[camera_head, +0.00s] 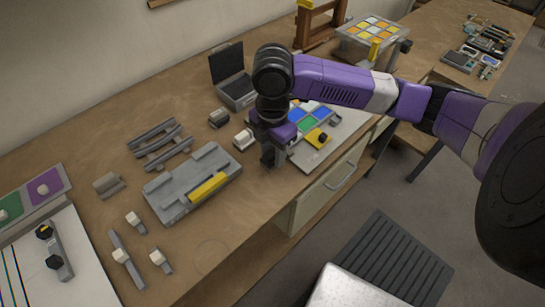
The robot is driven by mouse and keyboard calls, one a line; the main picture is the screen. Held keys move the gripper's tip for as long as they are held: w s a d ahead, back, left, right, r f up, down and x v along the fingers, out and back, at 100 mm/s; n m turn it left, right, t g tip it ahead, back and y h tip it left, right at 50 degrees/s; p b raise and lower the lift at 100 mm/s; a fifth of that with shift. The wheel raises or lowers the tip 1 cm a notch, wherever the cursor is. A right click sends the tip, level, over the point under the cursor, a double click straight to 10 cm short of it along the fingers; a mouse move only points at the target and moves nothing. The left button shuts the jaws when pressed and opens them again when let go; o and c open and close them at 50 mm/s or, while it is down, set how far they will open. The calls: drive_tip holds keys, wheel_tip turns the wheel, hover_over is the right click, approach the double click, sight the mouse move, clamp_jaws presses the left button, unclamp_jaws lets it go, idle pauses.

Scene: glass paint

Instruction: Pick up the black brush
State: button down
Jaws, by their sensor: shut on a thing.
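My gripper (270,158) points down at the middle of the workbench, at the left edge of a board with coloured squares (343,127). It is shut on a small dark thing. My wrist and fingers hide most of that thing, so I cannot tell its full shape, whether it is the black brush, or whether it touches the bench. No other black brush can be made out clearly.
A grey tray with a yellow bar (208,188) lies left of my gripper. An open black case (233,78) stands behind it. A small white-topped block (243,140) is close by on the left. Grey rails and small blocks lie farther left. A drawer (325,190) is below the bench edge.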

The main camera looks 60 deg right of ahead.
sight(272, 152)
wheel_tip(272, 152, up, 17)
drive_tip(key=p, duration=0.1)
